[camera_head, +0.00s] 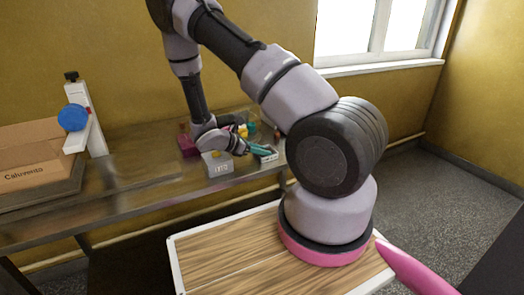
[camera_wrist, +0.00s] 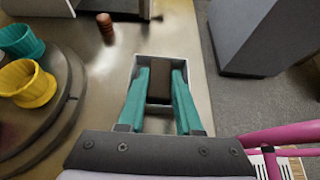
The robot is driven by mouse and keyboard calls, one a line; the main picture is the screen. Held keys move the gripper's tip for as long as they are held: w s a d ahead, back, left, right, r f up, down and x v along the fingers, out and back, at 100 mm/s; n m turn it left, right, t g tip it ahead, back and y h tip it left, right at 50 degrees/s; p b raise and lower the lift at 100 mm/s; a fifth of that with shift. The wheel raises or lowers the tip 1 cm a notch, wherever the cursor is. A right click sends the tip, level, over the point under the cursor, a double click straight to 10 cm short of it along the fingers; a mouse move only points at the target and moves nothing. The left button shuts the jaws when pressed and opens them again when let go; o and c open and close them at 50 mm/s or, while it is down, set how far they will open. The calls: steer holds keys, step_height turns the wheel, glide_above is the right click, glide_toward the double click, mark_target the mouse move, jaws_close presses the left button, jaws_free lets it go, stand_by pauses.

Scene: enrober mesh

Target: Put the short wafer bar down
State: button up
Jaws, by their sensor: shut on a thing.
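My gripper (camera_wrist: 160,85) has teal fingers, shut on a short dark brown wafer bar (camera_wrist: 160,80). The bar sits between the fingertips, over or inside a small white-rimmed tray (camera_wrist: 158,58). I cannot tell whether the bar touches the tray floor. In the head view my gripper (camera_head: 259,149) is low over the tabletop, at the small white tray (camera_head: 268,157); the bar itself is too small to make out there.
A dark round stand (camera_wrist: 72,92) holds a teal fluted cup (camera_wrist: 20,41) and a yellow one (camera_wrist: 25,84) left of the fingers. A reddish-brown cylinder (camera_wrist: 105,23) stands farther back. A white box (camera_head: 217,164) is near my gripper. The table edge lies just right of the tray.

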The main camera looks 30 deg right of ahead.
steer(key=o, duration=0.7)
steer(key=shift+r, duration=0.1)
steer(key=v, duration=1.2)
steer(key=s+r+m+t+y, duration=0.2)
steer(key=s+r+m+y, duration=0.2)
steer(key=r, duration=0.7)
steer(key=s+a+r+m+t+y, duration=0.1)
steer(key=s+r+m+t+y, duration=0.1)
steer(key=s+r+m+y, duration=0.3)
steer(key=s+r+m+t+y, duration=0.2)
steer(key=s+r+m+y, duration=0.3)
steer(key=s+r+m, duration=0.5)
step_height(320, 180, up, 9)
steer(key=m, duration=0.3)
steer(key=shift+s+a+r+m+t, duration=0.2)
steer(key=shift+s+a+m+t, duration=0.1)
steer(key=shift+s+t, duration=0.1)
